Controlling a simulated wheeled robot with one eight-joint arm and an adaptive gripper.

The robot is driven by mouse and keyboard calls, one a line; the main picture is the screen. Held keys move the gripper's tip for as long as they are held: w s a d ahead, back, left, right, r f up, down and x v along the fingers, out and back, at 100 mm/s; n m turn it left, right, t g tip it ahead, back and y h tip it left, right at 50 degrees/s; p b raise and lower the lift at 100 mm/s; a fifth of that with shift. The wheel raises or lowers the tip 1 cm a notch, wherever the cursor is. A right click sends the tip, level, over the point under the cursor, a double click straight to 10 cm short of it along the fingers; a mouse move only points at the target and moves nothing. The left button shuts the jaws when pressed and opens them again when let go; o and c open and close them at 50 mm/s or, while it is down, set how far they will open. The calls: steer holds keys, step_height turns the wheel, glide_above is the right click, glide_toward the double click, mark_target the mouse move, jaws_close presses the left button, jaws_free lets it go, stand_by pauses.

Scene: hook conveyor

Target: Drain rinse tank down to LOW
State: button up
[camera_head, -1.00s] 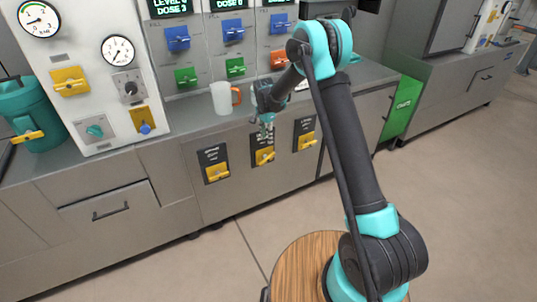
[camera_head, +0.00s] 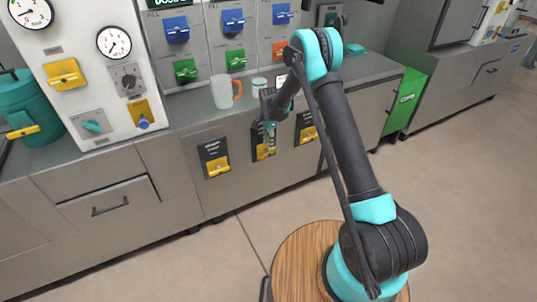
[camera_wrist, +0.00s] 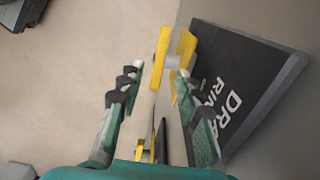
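The middle drain valve, a yellow handle (camera_head: 264,150) on a black plate, is on the cabinet front. My gripper (camera_head: 269,137) is in front of its upper part and partly hides it. In the wrist view my gripper (camera_wrist: 160,74) is open, with a finger on each side of the yellow handle (camera_wrist: 163,50). I cannot tell whether either finger touches it. The black label plate (camera_wrist: 248,80) reads "DRA… RIN…", the rest hidden. The displays above the counter are mostly cut off at the top.
Similar yellow drain handles sit left (camera_head: 217,168) and right (camera_head: 308,133) of the middle one. Blue and green handles are on the panel behind. The floor ahead of the cabinets is clear.

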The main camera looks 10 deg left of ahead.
mark_target(268, 152)
step_height(268, 152, down, 8)
steer(key=shift+r, duration=0.1)
stand_by(0.4)
jaws_close()
